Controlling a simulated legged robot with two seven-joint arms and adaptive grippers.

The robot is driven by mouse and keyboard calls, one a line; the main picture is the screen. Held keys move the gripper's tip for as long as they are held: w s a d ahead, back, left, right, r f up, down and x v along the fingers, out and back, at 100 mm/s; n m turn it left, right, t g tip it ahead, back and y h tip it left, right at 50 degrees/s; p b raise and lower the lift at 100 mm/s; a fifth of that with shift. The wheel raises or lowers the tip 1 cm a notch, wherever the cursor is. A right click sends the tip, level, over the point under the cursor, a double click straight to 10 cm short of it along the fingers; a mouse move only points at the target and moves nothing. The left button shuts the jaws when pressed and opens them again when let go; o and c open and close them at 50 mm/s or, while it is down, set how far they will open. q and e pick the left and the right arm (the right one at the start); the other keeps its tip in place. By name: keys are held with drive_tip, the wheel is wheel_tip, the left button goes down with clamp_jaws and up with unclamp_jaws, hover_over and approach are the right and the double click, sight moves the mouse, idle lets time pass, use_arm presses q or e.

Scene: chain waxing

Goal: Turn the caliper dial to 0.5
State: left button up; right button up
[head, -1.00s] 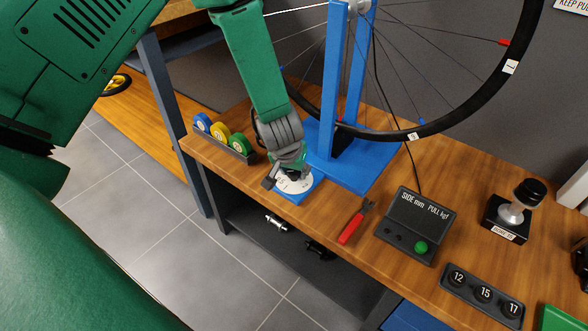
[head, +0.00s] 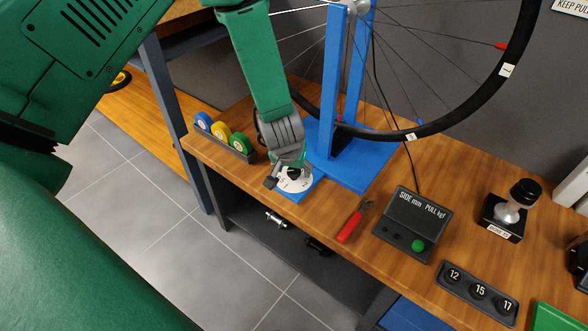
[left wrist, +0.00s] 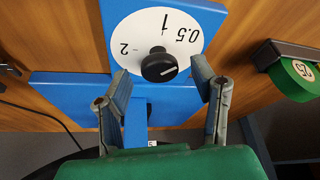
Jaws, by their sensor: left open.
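The caliper dial (head: 293,184) is a white disc on a blue base near the bench's front edge. In the left wrist view the dial (left wrist: 137,35) appears upside down, with marks 0.5, 1 and 2. A black knob (left wrist: 159,66) with a short white pointer line sits at its centre. My right gripper is not in view.
A blue wheel stand (head: 352,158) with a wheel rises just behind the dial. Coloured rolls (head: 221,133) in a rack stand to its left. A red-handled tool (head: 352,222) and a black gauge box (head: 412,222) lie to its right. Bare bench lies between them.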

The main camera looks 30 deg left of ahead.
use_arm(q)
drive_tip(key=v, duration=1.1)
